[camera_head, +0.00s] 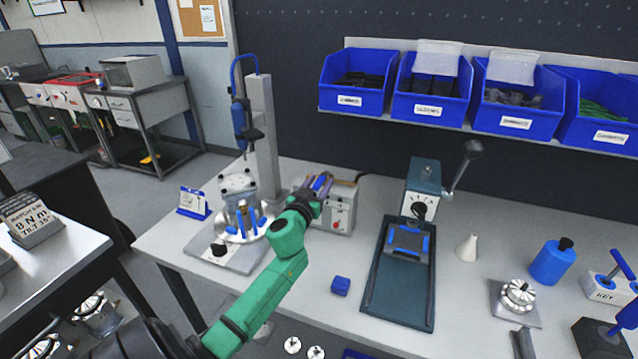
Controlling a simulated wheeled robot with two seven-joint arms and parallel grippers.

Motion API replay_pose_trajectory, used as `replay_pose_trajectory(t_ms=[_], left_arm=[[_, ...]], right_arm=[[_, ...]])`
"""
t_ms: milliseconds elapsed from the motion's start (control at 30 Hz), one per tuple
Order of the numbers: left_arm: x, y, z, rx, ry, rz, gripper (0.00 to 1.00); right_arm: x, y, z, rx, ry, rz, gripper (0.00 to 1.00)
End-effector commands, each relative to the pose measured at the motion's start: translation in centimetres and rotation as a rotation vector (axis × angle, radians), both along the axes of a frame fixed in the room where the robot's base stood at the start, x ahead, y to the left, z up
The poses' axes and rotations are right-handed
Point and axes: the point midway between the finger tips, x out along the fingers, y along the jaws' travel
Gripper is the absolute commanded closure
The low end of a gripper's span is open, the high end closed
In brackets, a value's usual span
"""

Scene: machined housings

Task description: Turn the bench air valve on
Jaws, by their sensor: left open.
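My left arm is green and comes in from the lower left. My left gripper (320,185) is open, over a grey control box (341,217) with a red button on the bench, and hides part of it. I cannot tell whether its fingers touch the box. No part is clearly recognisable as the air valve. A black dial (418,209) sits on the front of the dark green lever press (424,176). A small black knob (219,249) sits on the plate of the fixture at the left. My right gripper is not in view.
A round fixture (240,226) with blue clamps stands left of my gripper, below a blue hanging driver (240,112). A blue block (340,285), a white cone (467,247) and a blue bottle (553,262) stand on the bench. Blue bins (431,97) line the shelf behind.

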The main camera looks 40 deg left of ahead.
Motion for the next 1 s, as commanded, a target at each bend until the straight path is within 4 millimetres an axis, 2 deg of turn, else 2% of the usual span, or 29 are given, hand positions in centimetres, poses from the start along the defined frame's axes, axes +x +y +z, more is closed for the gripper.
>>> replay_pose_trajectory(t_ms=[133, 167, 200, 267, 300, 1000], left_arm=[[-0.02, -0.02, -0.03, 0.001, 0.0, 0.0, 0.46], [-0.02, -0.02, -0.03, 0.001, 0.0, 0.0, 0.54], [-0.03, -0.02, -0.04, 0.001, 0.0, 0.0, 0.69], [-0.04, -0.03, -0.04, 0.001, 0.0, 0.0, 0.92], [-0.04, -0.03, -0.04, 0.001, 0.0, 0.0, 1.0], [-0.07, -0.05, -0.08, 0.001, 0.001, 0.0, 1.0]], right_arm=[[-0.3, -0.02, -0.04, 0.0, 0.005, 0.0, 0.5], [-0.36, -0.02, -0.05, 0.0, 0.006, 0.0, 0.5], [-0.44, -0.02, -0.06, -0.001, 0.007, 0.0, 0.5], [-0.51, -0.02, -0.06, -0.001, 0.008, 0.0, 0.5], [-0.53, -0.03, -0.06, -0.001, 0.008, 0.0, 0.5], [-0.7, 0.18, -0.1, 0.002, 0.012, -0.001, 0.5]])
